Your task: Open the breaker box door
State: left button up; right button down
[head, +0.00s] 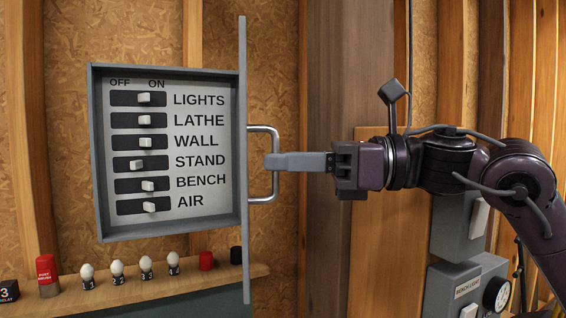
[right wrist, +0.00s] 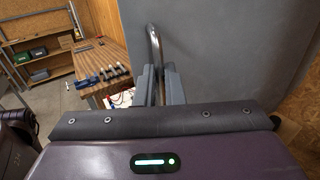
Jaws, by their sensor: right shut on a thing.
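The grey breaker box (head: 95,160) is on the wall, and its switch panel is in plain sight. Its door (head: 243,100) stands swung out on the right side and shows nearly edge-on in the head view. The door also fills the upper right of the right wrist view (right wrist: 230,50). A metal bar handle (head: 263,129) sits on the door's outer face. My right gripper (head: 270,161) is shut on this handle, coming from the right. In the right wrist view the handle (right wrist: 154,42) runs down between the two fingers. My left gripper is not in view.
A wooden shelf (head: 190,282) below the box bears small bulbs, a red tube (head: 47,275) and red and black caps. Grey switch boxes (head: 455,285) are mounted below my right arm. A wooden workbench (right wrist: 100,60) shows in the right wrist view.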

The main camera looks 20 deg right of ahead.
jog(key=c, duration=1.7)
grip_release()
jog(key=shift+w+d+r, duration=0.15)
jog(key=shift+w+r, duration=0.1)
jog(key=shift+r, duration=0.05)
jog(key=shift+o, duration=0.9)
jog(key=shift+w+f, duration=0.15)
jog(key=shift+w, duration=0.05)
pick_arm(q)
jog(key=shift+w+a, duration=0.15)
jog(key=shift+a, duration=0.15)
pick_arm(e)
jog(key=shift+s+f, duration=0.1)
jog(key=shift+s, duration=0.05)
